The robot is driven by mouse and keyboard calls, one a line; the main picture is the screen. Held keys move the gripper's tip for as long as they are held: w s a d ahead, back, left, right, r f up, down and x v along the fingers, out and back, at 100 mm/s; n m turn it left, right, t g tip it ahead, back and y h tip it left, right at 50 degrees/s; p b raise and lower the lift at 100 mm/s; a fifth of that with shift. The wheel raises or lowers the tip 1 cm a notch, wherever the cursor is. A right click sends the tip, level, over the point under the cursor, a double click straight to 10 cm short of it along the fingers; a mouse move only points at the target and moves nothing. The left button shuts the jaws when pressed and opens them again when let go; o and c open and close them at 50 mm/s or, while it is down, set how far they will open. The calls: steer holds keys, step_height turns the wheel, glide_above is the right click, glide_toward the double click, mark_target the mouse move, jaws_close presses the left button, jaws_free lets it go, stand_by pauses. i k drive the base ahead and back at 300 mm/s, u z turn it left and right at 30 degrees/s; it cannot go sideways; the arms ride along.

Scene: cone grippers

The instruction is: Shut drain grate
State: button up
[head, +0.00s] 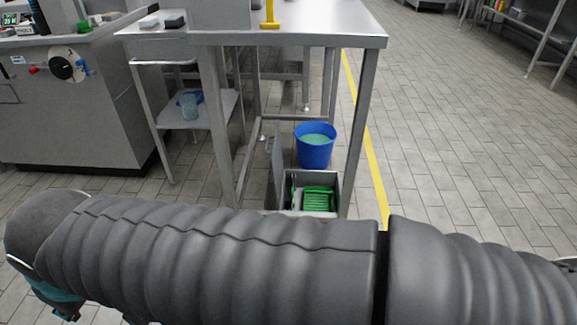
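An open-topped grey drain box (336,185) sits at floor level under the steel table. A grey panel (278,168), which looks like the drain grate, stands nearly upright along its left side, so the opening is uncovered. A green slatted basket or insert (319,199) shows inside the box. The box's near edge is partly hidden by my dark ribbed arm across the foreground. My gripper is not in view, so its state and its distance to the grate do not show.
A blue bucket (314,150) with greenish contents stands just behind the box. Steel table legs (357,135) flank the box, and the tabletop (300,32) overhangs it. A machine cabinet (65,110) stands at left. The tiled floor right of the yellow line (368,150) is clear.

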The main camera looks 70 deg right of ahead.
mark_target(273, 164)
steer(key=i, duration=1)
steer(key=z, duration=3.1)
